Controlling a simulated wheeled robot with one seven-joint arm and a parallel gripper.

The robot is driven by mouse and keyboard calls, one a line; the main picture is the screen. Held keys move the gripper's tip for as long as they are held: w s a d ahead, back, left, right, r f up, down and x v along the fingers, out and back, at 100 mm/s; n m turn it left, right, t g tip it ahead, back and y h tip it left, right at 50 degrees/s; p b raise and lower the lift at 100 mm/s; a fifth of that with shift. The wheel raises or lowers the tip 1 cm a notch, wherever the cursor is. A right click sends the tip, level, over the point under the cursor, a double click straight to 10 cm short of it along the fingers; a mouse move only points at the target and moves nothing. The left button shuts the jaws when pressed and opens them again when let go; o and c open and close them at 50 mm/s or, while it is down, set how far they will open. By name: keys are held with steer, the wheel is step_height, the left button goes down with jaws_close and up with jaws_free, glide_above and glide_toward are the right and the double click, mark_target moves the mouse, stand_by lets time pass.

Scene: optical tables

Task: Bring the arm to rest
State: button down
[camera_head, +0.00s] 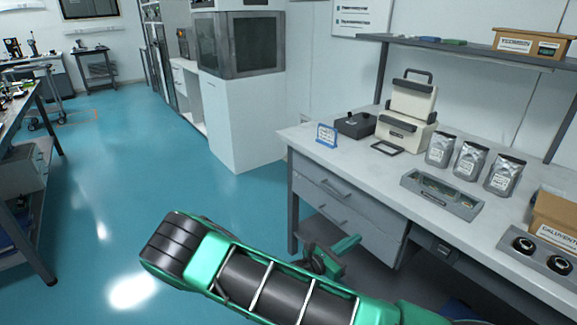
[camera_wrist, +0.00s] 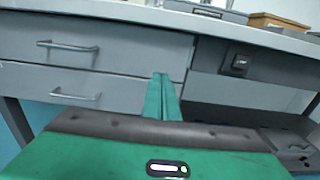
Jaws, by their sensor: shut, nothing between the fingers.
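My gripper (camera_wrist: 161,78) shows in the wrist view with its two green fingers together and nothing between them. It points at the grey drawer front under the workbench (camera_wrist: 205,22), apart from it as far as I can tell. In the head view my green and black arm (camera_head: 270,285) is bent across the bottom. A green finger part of my gripper (camera_head: 346,244) shows beyond the arm, low in front of the bench drawers (camera_head: 335,195). Part of the gripper is hidden behind the arm.
The workbench (camera_head: 300,135) runs along the right with a sealer-like case (camera_head: 405,130), silver pouches (camera_head: 471,160), a grey tray (camera_head: 440,194) and a cardboard box (camera_head: 556,215) on it. A white cabinet (camera_head: 243,120) stands behind. The blue floor (camera_head: 130,180) is open at left.

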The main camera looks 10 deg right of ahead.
steer(key=s+d+r+m+g+y, duration=0.4)
steer(key=s+m+g, duration=0.1)
steer(key=s+m, duration=0.25)
steer(key=s+d+r+m+g+y, duration=0.4)
steer(key=s+d+m+g, duration=0.15)
steer(key=m, duration=0.35)
steer(key=s+a+r+m+t+y, duration=0.1)
steer(key=s+a+r+m+y, duration=0.1)
steer(key=s+r+m+y, duration=0.2)
steer(key=s+a+r+m+t+y, duration=0.2)
steer(key=s+r+m+y, duration=0.2)
steer(key=s+r+m, duration=0.4)
steer(key=s+r, duration=0.2)
steer(key=s, duration=0.3)
steer(key=shift+r+m+y, duration=0.35)
steer(key=shift+y, duration=0.05)
steer(key=shift+s+d+t, duration=0.1)
steer(key=shift+s+t, duration=0.05)
steer(key=shift+t, duration=0.1)
